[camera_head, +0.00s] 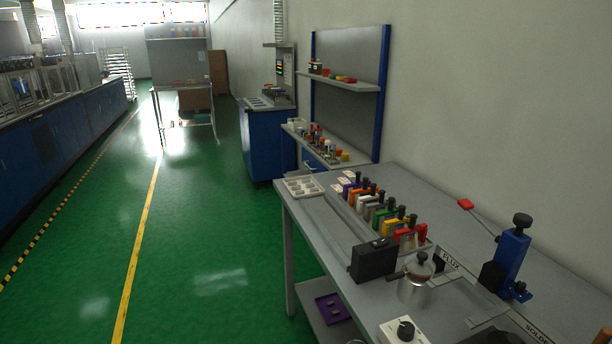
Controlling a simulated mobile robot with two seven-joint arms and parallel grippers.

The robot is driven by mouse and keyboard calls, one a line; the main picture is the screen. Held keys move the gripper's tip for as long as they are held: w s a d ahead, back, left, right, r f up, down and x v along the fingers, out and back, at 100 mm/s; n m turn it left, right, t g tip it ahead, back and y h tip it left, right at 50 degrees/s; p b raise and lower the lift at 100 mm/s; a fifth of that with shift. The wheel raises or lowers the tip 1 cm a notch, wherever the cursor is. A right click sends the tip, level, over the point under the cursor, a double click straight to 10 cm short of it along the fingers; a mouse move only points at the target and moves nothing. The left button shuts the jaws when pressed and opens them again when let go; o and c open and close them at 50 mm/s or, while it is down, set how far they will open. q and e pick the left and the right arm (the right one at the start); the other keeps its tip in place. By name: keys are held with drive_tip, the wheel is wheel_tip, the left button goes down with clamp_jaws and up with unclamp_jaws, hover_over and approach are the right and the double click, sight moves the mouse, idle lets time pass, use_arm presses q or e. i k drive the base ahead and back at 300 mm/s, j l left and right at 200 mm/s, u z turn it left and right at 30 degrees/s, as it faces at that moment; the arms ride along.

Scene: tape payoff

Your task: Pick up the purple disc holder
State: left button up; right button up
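The purple disc holder (348,190) stands at the far end of a row of coloured holders on the grey workbench (322,222). It is small in the view, and the neighbouring orange holder (362,194) partly hides it. Black knobs top the row. Neither of my grippers is in view.
Nearer in the row stand white, grey, green, yellow and red holders (411,235). A black box (374,260), a metal canister (413,285) and a blue lever press (510,262) stand on the bench. A white tray (303,187) lies at its far corner. Green floor (205,255) is clear on the left.

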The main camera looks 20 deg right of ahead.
sight(358, 185)
drive_tip(key=i, duration=0.5)
drive_tip(key=i+j+z, duration=0.15)
drive_tip(key=i, duration=0.3)
drive_tip(key=i+j, duration=0.1)
drive_tip(key=i, duration=0.4)
drive_tip(key=i+z, duration=0.25)
drive_tip(key=z, duration=0.2)
drive_tip(key=i+j+z, duration=0.2)
drive_tip(key=z, duration=0.25)
drive_tip(key=i+j+z, duration=0.15)
drive_tip(key=z, duration=0.3)
drive_tip(key=i+j+z, duration=0.15)
drive_tip(key=j+z, duration=0.15)
drive_tip(key=z, duration=0.15)
